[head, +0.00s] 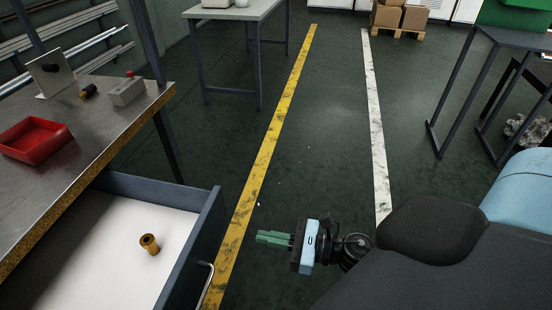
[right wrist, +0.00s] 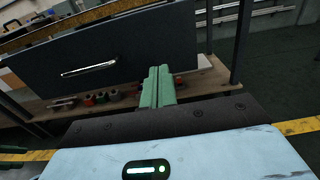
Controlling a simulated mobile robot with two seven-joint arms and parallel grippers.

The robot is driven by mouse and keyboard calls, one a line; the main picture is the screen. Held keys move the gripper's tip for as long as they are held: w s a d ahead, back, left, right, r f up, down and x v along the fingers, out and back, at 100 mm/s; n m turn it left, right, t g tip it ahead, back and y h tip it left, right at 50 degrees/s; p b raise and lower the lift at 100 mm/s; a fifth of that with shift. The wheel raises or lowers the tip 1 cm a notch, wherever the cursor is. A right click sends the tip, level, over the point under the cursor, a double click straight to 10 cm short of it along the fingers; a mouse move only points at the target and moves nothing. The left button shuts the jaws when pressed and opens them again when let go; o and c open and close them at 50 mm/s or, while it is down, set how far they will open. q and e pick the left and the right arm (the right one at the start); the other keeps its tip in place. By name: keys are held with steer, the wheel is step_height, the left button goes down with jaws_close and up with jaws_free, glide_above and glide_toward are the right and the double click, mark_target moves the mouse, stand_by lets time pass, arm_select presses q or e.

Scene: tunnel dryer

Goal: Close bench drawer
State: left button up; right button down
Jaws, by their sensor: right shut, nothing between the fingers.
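The bench drawer (head: 211,228) is pulled out from under the workbench at the left of the head view. Its inside is white, and a small brass-coloured cylindrical part (head: 149,243) lies in it. A metal bar handle (head: 207,284) is on its front. The dark drawer front (right wrist: 130,52) and its handle (right wrist: 89,69) also show in the right wrist view. My right gripper (head: 262,238), with green fingers, is shut and empty, to the right of the drawer front and apart from it. Its fingers (right wrist: 158,78) point toward the drawer front's lower right part.
The workbench (head: 60,170) carries a red tray (head: 35,140) and a grey block (head: 127,92). A lower shelf with several small parts (right wrist: 97,99) shows beneath the drawer. The floor between drawer and gripper is clear. A grey table (head: 235,12) stands further back.

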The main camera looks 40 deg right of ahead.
mark_target(214, 227)
steer(key=p+x, duration=0.1)
steer(key=x, duration=0.7)
steer(key=shift+w+a+r+p, duration=0.1)
steer(key=shift+w+a+p, duration=0.15)
steer(key=shift+w+p, duration=0.1)
arm_select(q)
steer(key=shift+s+r, duration=0.1)
steer(key=shift+r, duration=0.85)
arm_select(e)
steer(key=shift+w+a, duration=0.4)
steer(key=shift+w, duration=0.05)
